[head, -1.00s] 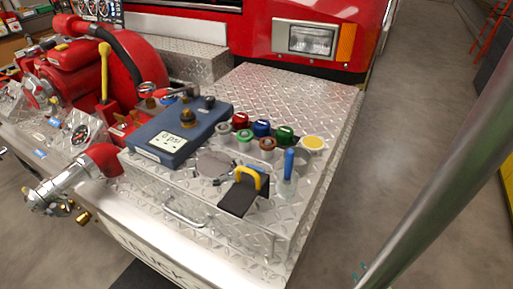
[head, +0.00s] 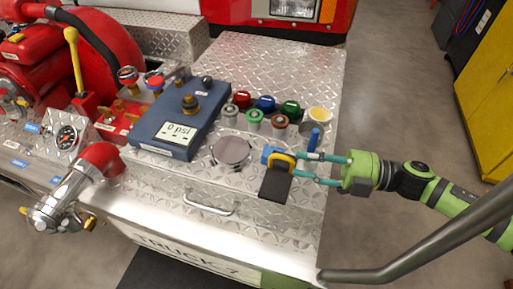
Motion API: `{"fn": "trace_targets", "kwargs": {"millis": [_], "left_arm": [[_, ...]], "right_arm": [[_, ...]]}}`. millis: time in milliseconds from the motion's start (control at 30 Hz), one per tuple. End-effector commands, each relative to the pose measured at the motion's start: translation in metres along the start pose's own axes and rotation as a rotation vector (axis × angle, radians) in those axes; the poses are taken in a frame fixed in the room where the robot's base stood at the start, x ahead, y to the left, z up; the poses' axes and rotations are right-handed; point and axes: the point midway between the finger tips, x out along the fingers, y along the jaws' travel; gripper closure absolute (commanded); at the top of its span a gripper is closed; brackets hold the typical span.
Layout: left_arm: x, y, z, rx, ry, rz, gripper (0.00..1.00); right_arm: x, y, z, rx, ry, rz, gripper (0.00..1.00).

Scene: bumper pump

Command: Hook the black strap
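The black strap (head: 275,187) lies at the front right of the silver diamond-plate deck, its dark end hanging over the front edge. A yellow loop (head: 283,162) is at its upper end. My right gripper (head: 292,163) comes in from the right, with its teal fingers reaching the yellow loop. The fingers stand a little apart, and the loop partly hides the tips. I cannot tell whether they grip it. A blue patch at the loop's left cannot be told apart clearly. No hook is clearly visible. My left gripper is not in view.
A blue lever (head: 314,138) stands just behind my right fingers. Several coloured caps and a yellow disc (head: 320,114) lie behind it. A blue gauge box (head: 175,128) and a round metal lid (head: 230,151) are to the left. A metal rail (head: 420,255) crosses the lower right.

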Motion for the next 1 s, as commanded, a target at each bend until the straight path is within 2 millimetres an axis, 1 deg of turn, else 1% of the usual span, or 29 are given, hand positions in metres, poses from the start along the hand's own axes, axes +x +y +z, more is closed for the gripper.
{"fn": "trace_targets", "kwargs": {"millis": [33, 200, 300, 433, 500, 633, 800, 867, 900, 1000], "left_arm": [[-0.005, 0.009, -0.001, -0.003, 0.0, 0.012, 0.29], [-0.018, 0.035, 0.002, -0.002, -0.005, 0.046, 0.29], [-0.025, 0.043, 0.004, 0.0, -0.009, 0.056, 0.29], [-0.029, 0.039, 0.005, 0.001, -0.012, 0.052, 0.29], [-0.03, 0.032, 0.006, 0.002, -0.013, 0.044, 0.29], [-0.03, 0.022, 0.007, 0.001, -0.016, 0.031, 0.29], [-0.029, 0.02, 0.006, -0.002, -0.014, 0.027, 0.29], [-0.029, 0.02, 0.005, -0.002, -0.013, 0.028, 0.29], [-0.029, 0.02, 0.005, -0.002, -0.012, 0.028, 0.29], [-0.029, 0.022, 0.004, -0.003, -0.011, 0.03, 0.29]], "right_arm": [[0.006, 0.002, -0.002, 0.0, 0.002, 0.0, 0.66], [0.032, 0.003, -0.004, 0.0, 0.005, 0.002, 0.66], [0.047, 0.003, -0.004, 0.0, 0.003, 0.002, 0.66], [0.061, 0.002, -0.002, 0.0, 0.001, 0.002, 0.66], [0.065, 0.002, -0.001, -0.001, 0.0, 0.002, 0.66], [0.068, 0.001, 0.0, -0.001, 0.0, 0.002, 0.66], [0.067, 0.001, 0.0, -0.001, -0.001, 0.002, 0.66], [0.067, 0.001, 0.0, -0.001, -0.001, 0.003, 0.9], [0.067, 0.001, 0.0, -0.001, -0.001, 0.003, 1.0], [0.067, 0.001, 0.0, -0.001, -0.001, 0.002, 1.0]]}}
